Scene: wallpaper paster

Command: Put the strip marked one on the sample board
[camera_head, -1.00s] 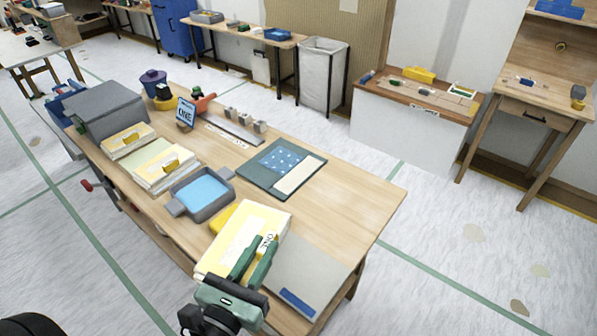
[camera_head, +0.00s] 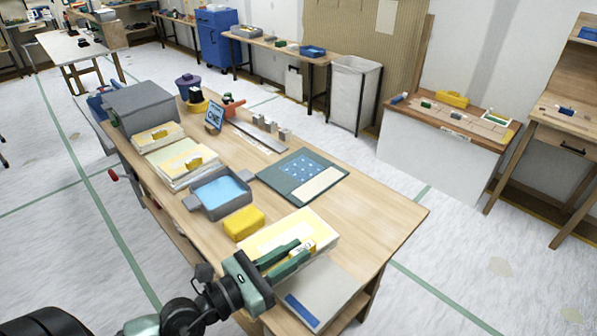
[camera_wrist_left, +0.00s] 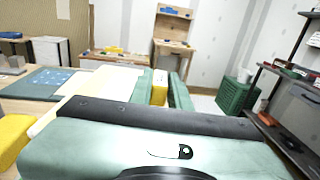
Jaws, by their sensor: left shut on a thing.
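The strip marked one (camera_head: 275,235) is a pale yellow and white sheet with a yellow tab at its near right part; small dark lettering shows on the tab. It lies at the table's front right, over part of a grey sheet. My left gripper (camera_head: 294,253) is shut on the tab; the yellow tab also shows between its fingers in the left wrist view (camera_wrist_left: 160,88). I cannot tell whether the strip is lifted. The dark green board (camera_head: 271,181), seemingly the sample board, lies farther back, with a blue patterned piece and a cream area. My right gripper is not in view.
A grey tray with blue inside (camera_head: 192,203) and a yellow block (camera_head: 244,222) sit left of the strip. Table right of the board is clear.

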